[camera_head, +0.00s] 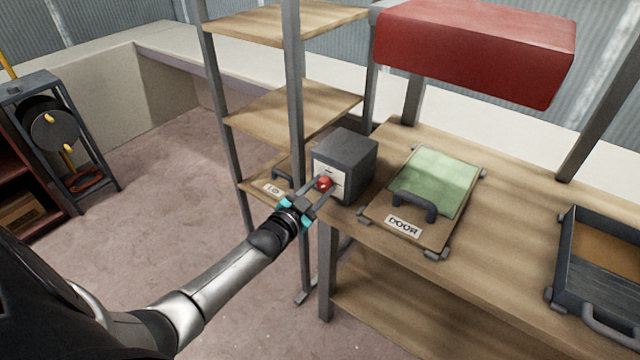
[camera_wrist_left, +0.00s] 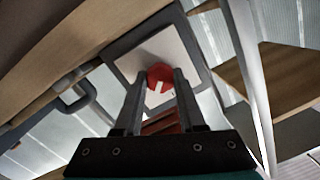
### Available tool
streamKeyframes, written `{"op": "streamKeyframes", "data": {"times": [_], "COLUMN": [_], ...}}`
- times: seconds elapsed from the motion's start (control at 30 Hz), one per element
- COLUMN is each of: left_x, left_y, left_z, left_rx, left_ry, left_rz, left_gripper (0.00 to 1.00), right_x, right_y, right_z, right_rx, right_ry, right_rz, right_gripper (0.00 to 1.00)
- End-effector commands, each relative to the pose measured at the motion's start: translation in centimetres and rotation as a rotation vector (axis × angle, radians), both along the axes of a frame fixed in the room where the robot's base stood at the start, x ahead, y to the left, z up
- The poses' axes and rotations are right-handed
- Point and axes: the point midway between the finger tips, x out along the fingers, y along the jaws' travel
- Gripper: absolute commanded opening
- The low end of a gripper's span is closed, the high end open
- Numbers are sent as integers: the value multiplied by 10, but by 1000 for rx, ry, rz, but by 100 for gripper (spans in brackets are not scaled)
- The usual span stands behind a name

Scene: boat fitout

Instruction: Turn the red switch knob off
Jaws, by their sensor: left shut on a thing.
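The red switch knob (camera_head: 324,183) sits on the pale front plate of a dark grey switch box (camera_head: 352,155) on the workbench. My left gripper (camera_head: 321,188) reaches the box from the front left, its fingers at the knob. In the left wrist view the red knob (camera_wrist_left: 160,77) shows between the two fingertips of the left gripper (camera_wrist_left: 160,82), with a pale mark on its face. The left gripper is shut on the knob. The white plate (camera_wrist_left: 183,57) shows behind it. My right gripper is not in view.
A board labelled DOOR (camera_head: 403,227) with a green panel and dark handle lies right of the box. A dark tray (camera_head: 575,285) stands farther right. Wooden shelves (camera_head: 290,110) with a grey post rise close behind and left of the box. A red block (camera_head: 475,50) hangs above.

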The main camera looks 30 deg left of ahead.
Motion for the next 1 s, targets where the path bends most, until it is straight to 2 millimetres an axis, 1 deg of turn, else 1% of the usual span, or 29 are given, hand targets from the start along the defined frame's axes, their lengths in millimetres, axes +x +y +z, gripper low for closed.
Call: {"op": "streamKeyframes", "data": {"times": [0.03,0.23,0.6,0.8,1.0], "left_x": [0,0,0,0,0], "left_y": [1,1,1,1,1], "left_z": [1,1,0,0,0], "left_rx": [-43,-232,-566,-702,-791], "left_ry": [5,19,45,55,62], "left_rz": [0,-1,1,0,1], "left_gripper": [0,0,0,0,0], "right_x": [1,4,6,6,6], "right_y": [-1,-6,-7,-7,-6], "right_z": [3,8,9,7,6], "right_rx": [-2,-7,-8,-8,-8], "right_ry": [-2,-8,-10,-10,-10], "right_rz": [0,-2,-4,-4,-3], "right_gripper": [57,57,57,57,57]}}
